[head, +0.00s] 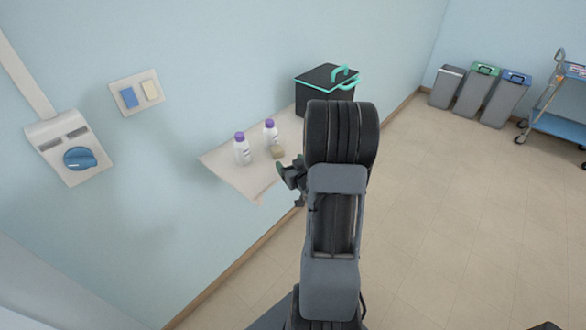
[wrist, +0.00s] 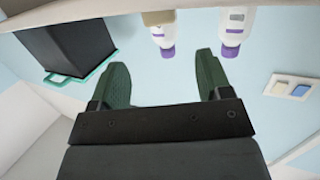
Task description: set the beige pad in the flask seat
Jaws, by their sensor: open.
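A small beige block, which looks like the beige pad (head: 277,152), lies on the pale wall shelf in front of two purple-capped white bottles. My gripper (head: 291,176) is at the shelf's front edge, just short of the pad and partly hidden by my arm. In the wrist view my gripper (wrist: 163,70) has its two green fingers wide apart with nothing between them; the pad lies beyond the fingertips. I cannot make out a flask seat.
The bottles (head: 242,150) and (head: 270,133) stand close to the pad on the shelf (head: 232,174). A black box with teal handles (head: 325,90) stands at the shelf's far end. A wall plate (head: 136,93) holds a blue and a cream piece. Bins and a cart stand far right.

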